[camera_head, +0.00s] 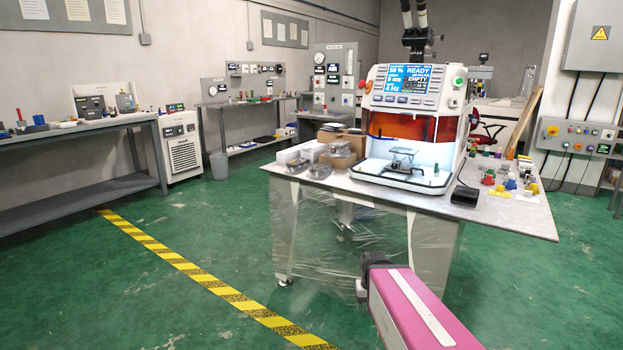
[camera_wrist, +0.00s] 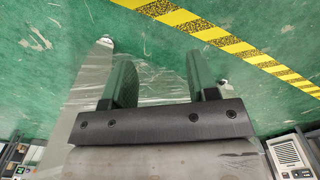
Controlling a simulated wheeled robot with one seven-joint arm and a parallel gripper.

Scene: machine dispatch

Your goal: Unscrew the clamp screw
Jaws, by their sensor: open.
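The white machine (camera_head: 374,107) stands on the table in the head view, its screen reading READY and EMPTY. Its front chamber is lit and holds a small dark stage (camera_head: 402,158). The clamp screw cannot be made out at this size. My gripper (camera_wrist: 162,75) shows in the wrist view with its two fingers spread apart and nothing between them. Behind the fingers are green floor and clear plastic sheeting. My pink arm link is low in the head view, in front of the table and apart from the machine.
The table (camera_head: 520,218) has boxes (camera_head: 338,160) on its left, a black block (camera_head: 465,196) in front and small coloured parts (camera_head: 505,180) at right. Plastic sheeting (camera_head: 330,240) hangs below. A workbench (camera_head: 75,131) stands at left. Green floor beside the yellow-black stripe (camera_head: 170,257) is clear.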

